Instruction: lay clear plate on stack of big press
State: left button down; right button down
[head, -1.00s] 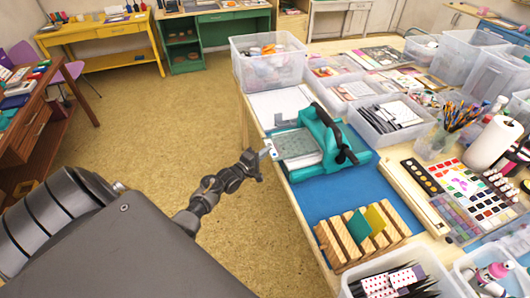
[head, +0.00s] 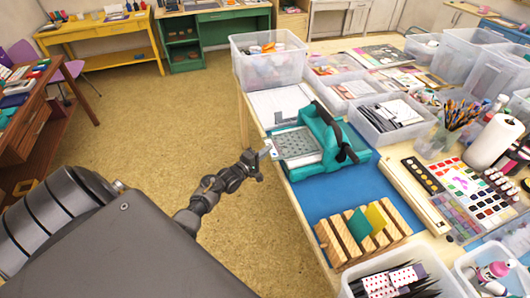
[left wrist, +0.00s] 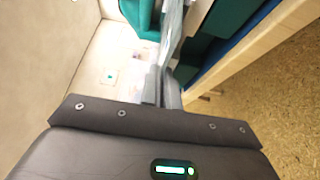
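The big press (head: 327,137) is teal with a black handle and stands at the table's left edge. On its bed lies a grey sheet with dark marks (head: 298,144). The clear plate is hard to make out from it; a thin translucent strip, seemingly the plate on edge, shows in the left wrist view (left wrist: 172,28). My left gripper (head: 263,153) is at the bed's left edge. Its fingers (left wrist: 161,88) look nearly closed, apparently on the plate's edge. Whether the plate touches the stack cannot be told. My right gripper is out of view.
A blue mat (head: 318,195) lies under the press. A wooden rack (head: 338,245) with green and yellow cards stands in front. Clear bins (head: 268,62) stand behind the press, and a bin with black items (head: 388,117) is to its right. Floor is free left of the table.

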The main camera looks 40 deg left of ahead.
pick_arm(q)
jog(key=c, duration=1.6)
grip_release()
jog(key=shift+o, duration=0.2)
jog(key=shift+s, duration=0.1)
jog(key=s+a, duration=0.1)
jog(key=s, duration=0.1)
jog(key=s+a+p, duration=0.1)
jog(key=s+a, duration=0.1)
jog(key=shift+p, duration=0.3)
jog(key=s+a+b, duration=0.1)
jog(key=s, duration=0.9)
jog(key=shift+s, duration=0.35)
